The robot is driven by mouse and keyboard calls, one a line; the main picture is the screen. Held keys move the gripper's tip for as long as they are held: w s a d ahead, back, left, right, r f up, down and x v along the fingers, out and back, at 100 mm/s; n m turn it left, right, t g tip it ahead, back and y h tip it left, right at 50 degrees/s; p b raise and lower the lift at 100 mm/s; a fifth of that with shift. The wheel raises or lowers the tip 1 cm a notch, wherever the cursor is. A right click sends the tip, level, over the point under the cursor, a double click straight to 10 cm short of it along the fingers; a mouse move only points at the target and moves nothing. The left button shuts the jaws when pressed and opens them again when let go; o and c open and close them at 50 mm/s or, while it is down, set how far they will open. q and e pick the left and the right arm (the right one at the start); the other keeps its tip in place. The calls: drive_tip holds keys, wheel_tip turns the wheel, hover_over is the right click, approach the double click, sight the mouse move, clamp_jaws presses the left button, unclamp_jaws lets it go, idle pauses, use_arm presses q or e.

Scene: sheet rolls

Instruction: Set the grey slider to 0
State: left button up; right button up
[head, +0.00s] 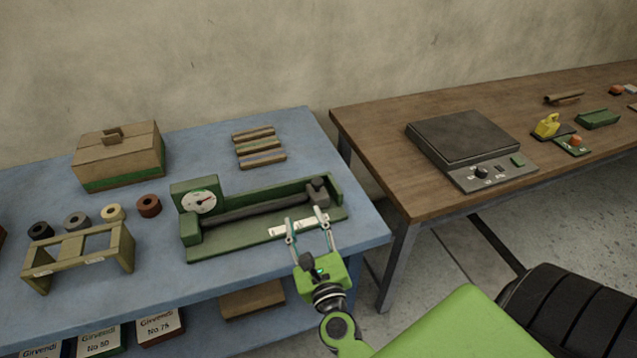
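A green bench device (235,243) with a round white dial (198,202) stands on the blue table. A dark grey bar runs along it, and a white scale strip (280,232) lies along its front. A dark grey block (318,188), which looks like the grey slider, sits at the right end of the bar. My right gripper (306,218) is open, its two fingers apart over the right part of the strip, just in front of the block. Nothing shows between the fingers. I cannot tell whether a finger touches the block. The strip's marks are too small to read. My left gripper is out of view.
A brown table (385,150) on the right, beyond a gap, holds a black-topped scale (462,135) and a yellow weight (546,125).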

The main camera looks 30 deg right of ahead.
sight(319, 187)
drive_tip(key=d+m+h, duration=0.1)
drive_tip(key=s+d+m+g+h, duration=0.1)
drive_tip(key=m, duration=0.1)
drive_tip(key=d+f+m, duration=0.1)
drive_tip(key=shift+s+d+m+g+h, duration=0.15)
drive_tip(key=shift+d+m+g+h, duration=0.15)
drive_tip(key=shift+d+m+h, duration=0.1)
drive_tip(key=shift+d+m, duration=0.25)
drive_tip(key=shift+m, duration=0.05)
drive_tip(key=shift+w+d+r, duration=0.1)
drive_tip(key=shift+w+d, duration=0.1)
drive_tip(key=shift+w, duration=0.2)
drive_tip(key=p+x, duration=0.3)
drive_tip(key=x, duration=0.9)
drive_tip(key=shift+w+d, duration=0.2)
drive_tip(key=shift+w, duration=0.1)
clamp_jaws()
